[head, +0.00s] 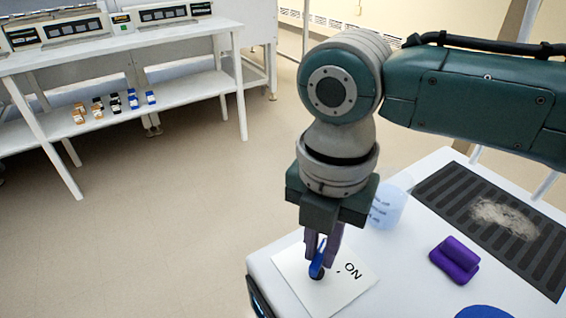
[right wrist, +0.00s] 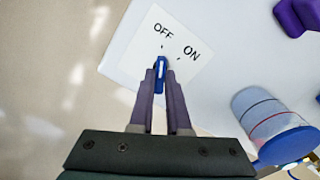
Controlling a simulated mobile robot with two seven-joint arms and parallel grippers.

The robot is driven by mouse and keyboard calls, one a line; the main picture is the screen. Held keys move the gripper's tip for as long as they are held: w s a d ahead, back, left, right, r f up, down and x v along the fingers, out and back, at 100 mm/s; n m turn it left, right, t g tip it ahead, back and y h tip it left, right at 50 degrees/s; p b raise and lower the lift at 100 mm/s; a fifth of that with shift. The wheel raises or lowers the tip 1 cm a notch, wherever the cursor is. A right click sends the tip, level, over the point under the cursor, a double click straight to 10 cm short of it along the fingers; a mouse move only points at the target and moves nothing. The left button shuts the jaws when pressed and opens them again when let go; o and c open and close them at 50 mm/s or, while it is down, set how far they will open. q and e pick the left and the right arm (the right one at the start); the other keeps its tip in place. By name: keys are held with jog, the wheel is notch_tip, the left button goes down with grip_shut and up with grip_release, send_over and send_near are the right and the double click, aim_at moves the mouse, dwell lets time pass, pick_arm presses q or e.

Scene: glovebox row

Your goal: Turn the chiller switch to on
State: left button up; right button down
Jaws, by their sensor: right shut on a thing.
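The chiller switch is a small blue lever knob (head: 317,265) on a white plate (head: 345,292) at the near left corner of the white top. In the right wrist view the blue knob (right wrist: 160,72) has a white line that points roughly toward the OFF mark. The OFF and ON words show on the plate (right wrist: 140,60); ON is to the right of OFF. My right gripper (head: 321,256) comes from above, its purple fingers (right wrist: 160,80) shut on the knob. In the head view the OFF word is hidden. My left gripper is not in view.
A purple block (head: 456,262) lies right of the plate. A translucent container (head: 388,206) stands behind it, and a dark grate (head: 485,225) is at the back right. A bench (head: 190,85) with instruments and small bottles stands far left. The floor between is clear.

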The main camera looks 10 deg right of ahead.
dwell(0.5)
jog(key=shift+r+m+p, duration=0.15)
jog(key=shift+m+p, duration=1.05)
jog(key=m+p, duration=0.1)
jog(key=m, duration=0.1)
jog(key=shift+s+m, duration=0.1)
jog(key=shift+m, duration=0.2)
jog(key=shift+m+p, duration=0.3)
jog(key=shift+p, duration=0.1)
jog(key=c, duration=0.9)
grip_release()
